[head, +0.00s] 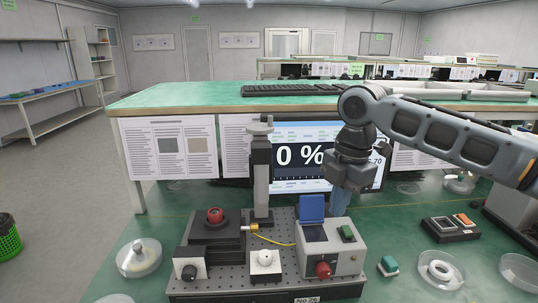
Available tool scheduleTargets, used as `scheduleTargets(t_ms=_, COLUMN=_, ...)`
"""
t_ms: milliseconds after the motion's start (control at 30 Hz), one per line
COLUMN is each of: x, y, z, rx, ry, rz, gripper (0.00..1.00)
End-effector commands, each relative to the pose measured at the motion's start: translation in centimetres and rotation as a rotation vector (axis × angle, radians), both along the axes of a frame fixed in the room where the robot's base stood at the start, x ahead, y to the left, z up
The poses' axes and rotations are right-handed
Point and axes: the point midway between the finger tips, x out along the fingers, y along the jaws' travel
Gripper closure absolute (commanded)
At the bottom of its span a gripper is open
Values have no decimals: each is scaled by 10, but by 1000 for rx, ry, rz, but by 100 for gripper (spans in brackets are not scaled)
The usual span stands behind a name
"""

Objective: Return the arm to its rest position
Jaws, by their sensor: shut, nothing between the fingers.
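My arm comes in from the right, and my gripper (340,203) hangs pointing down above the back right of the optical breadboard (213,285). It is shut and empty, in front of the monitor (297,185), which reads "0 %". On the breadboard are a dark stage with a red knob (215,216), a grey post (261,175), a white block with a round knob (265,262), and a grey box (331,252) with a raised blue flap (312,208) and a red knob. A yellow fiber (272,239) runs between the stage and the box.
A raised green shelf (190,95) with a keyboard (291,90) stands behind. Round clear dishes (140,257) (440,270) lie left and right of the breadboard. A green-topped block (388,266) and a two-button box (451,228) are at right. Bare green tabletop shows between them.

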Motion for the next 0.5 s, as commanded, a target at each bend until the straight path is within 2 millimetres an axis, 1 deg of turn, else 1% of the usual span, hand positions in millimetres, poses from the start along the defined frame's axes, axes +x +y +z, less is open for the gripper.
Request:
scheduleTargets(t_ms=33, x=-5, y=24, z=-13, rx=57, ry=-8, rz=2, gripper=100)
scheduleTargets(t_ms=67, x=-6, y=38, z=-19, rx=95, ry=-18, rz=-3, gripper=100)
scheduleTargets(t_ms=100, x=-9, y=57, z=-27, rx=148, ry=-32, rz=-12, gripper=100)
scheduleTargets(t_ms=167, x=-14, y=87, z=-36, rx=232, ry=-52, rz=-31, gripper=100)
scheduleTargets(t_ms=200, x=-18, y=105, z=-41, rx=288, ry=-64, rz=-47, gripper=100)
scheduleTargets(t_ms=267, x=-24, y=132, z=-47, rx=373, ry=-81, rz=-75, gripper=100)
scheduleTargets(t_ms=300, x=-28, y=149, z=-50, rx=430, ry=-89, rz=-96, gripper=100)
scheduleTargets(t_ms=367, x=-34, y=172, z=-53, rx=513, ry=-100, rz=-132, gripper=100)
scheduleTargets(t_ms=400, x=-39, y=186, z=-55, rx=569, ry=-104, rz=-159, gripper=100)
scheduleTargets(t_ms=500, x=-51, y=218, z=-56, rx=703, ry=-114, rz=-235, gripper=100)
